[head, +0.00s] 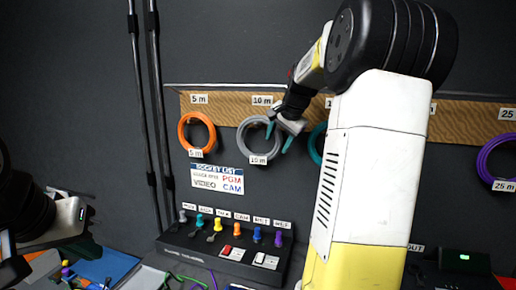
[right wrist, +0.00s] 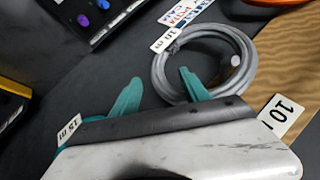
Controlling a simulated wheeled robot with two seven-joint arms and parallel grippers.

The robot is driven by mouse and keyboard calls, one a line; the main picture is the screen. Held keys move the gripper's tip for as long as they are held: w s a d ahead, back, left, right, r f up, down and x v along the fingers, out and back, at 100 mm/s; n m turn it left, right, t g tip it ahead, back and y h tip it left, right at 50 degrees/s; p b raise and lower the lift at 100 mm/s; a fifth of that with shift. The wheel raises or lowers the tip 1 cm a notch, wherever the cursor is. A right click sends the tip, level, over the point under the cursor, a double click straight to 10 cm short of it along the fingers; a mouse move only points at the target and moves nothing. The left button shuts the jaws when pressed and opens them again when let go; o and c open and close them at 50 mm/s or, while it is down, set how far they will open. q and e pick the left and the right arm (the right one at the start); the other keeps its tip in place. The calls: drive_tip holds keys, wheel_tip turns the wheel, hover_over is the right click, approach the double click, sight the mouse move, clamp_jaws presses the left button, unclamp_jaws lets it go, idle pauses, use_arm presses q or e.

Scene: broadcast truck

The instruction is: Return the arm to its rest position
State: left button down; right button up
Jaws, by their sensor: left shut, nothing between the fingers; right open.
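My right arm (head: 375,150) rises across the right half of the head view and bends over toward the cable wall. Its right gripper (head: 278,137) is open, with teal fingertips at the right side of the grey cable coil (head: 242,143). In the right wrist view the open right gripper (right wrist: 160,76) shows nothing held, and the grey coil (right wrist: 165,82) hangs just beyond the fingertips. Whether a finger touches the coil I cannot tell. My left gripper (head: 84,213) is at the left edge of the head view, shut and empty; its fingers show poorly.
An orange coil (head: 183,133) hangs left of the grey one, a teal coil (head: 315,144) right, partly hidden by my arm. A purple coil (head: 483,160) hangs far right. A socket panel (head: 210,252) with coloured plugs stands below. Two dark poles (head: 160,110) stand left.

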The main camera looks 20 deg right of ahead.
drive_tip(key=v, duration=0.3)
drive_tip(key=shift+s+a+r, duration=0.1)
drive_tip(key=shift+s+a, duration=0.1)
drive_tip(key=shift+a, duration=0.05)
drive_tip(key=s+a+f+n, duration=0.3)
drive_tip(key=s+a, duration=0.3)
drive_tip(key=s, duration=0.3)
drive_tip(key=s+a+f+n+y, duration=0.1)
drive_tip(key=s+a+f+n, duration=0.2)
drive_tip(key=s, duration=0.6)
drive_tip(key=s+a+f+n+g+y, duration=0.1)
drive_tip(key=s+a+f+n, duration=0.2)
drive_tip(key=s+a, duration=0.6)
drive_tip(key=a+n, duration=0.1)
drive_tip(key=n, duration=0.1)
drive_tip(key=shift+s+f+n, duration=0.3)
drive_tip(key=shift+f+n, duration=0.05)
drive_tip(key=shift+n, duration=0.05)
drive_tip(key=shift+d, duration=0.2)
